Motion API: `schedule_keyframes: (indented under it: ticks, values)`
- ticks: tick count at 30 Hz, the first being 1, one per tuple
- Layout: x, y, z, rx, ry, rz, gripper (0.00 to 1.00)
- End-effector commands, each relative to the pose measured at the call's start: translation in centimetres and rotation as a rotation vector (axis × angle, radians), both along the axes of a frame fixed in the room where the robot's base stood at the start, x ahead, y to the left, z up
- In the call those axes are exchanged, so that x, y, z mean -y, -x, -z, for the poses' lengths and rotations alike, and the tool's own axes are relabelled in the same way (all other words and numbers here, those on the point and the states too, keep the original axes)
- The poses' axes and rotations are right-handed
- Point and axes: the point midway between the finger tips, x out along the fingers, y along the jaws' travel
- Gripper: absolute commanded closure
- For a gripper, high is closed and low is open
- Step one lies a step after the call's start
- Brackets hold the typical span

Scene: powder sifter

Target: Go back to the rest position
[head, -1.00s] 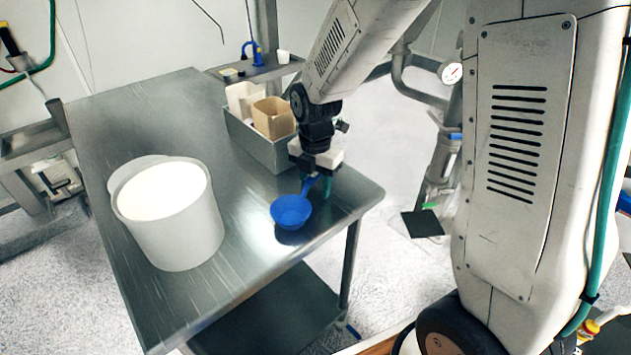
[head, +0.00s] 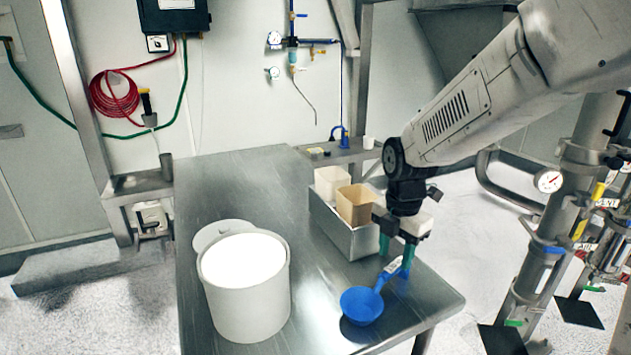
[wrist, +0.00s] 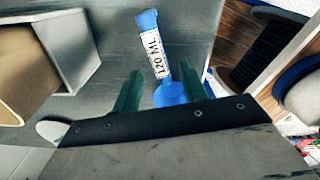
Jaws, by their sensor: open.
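My gripper (head: 397,262) is open, with its green fingers pointing down at the right part of the steel table. A blue scoop (head: 361,306) lies on the table near the front right corner, its handle running up between or just beside the fingers. In the wrist view the scoop handle (wrist: 154,50), labelled "120 ML", shows between the two fingers (wrist: 158,92), with blue also visible below it. Whether the fingers touch the handle I cannot tell.
A white tub of white powder (head: 245,315) stands on the table (head: 225,185), its lid (head: 222,232) behind it. A steel bin (head: 357,240) with beige and white containers is just behind my gripper. Pipework with a gauge (head: 548,181) stands at the right.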

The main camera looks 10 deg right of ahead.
Motion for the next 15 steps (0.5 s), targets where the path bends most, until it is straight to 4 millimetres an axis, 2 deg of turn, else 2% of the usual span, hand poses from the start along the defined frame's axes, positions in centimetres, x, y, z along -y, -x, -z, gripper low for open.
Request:
schedule_keyframes:
  ticks: [4, 8, 11, 15]
  values:
    - [0.1, 1.1, 0.4, -0.041, 0.009, 0.242, 0.57]
    - [0.3, 3.5, 0.2, -0.088, 0.033, 0.542, 0.57]
    - [0.6, 5.7, -0.8, -0.103, 0.054, 0.791, 0.57]
    - [1.3, 9.8, -3.1, -0.102, 0.080, 1.184, 0.57]
